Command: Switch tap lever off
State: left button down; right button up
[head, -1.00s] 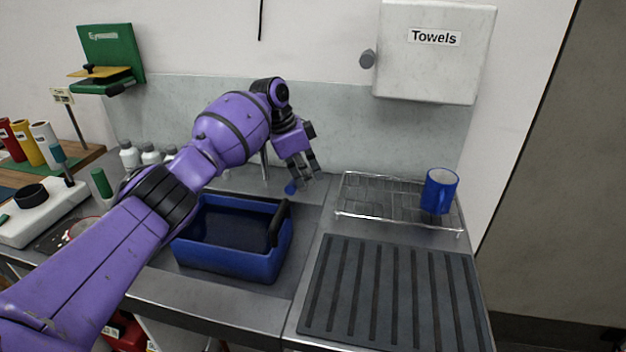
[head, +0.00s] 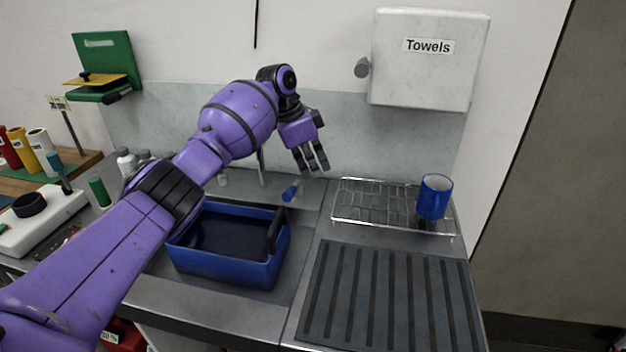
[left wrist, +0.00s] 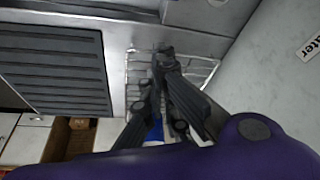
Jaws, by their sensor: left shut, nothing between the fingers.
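In the left wrist view the shut fingers (left wrist: 165,50) point towards the wire rack. A blue patch (left wrist: 155,130) shows behind the fingers, too hidden to name surely. My right gripper is not in view.
A blue tub (head: 225,268) with a black handle sits in front of the lever. A wire rack (head: 375,213) bearing a blue mug (head: 434,197) lies to the right, behind a ridged dark mat (head: 390,300). A towel dispenser (head: 420,80) hangs above. White bottles (head: 126,162) stand left.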

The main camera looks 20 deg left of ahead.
pick_arm(q)
jog(key=v, duration=0.6)
jog(key=shift+a, duration=0.15)
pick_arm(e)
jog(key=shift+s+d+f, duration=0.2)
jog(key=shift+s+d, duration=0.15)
pick_arm(q)
jog(key=shift+f, duration=0.1)
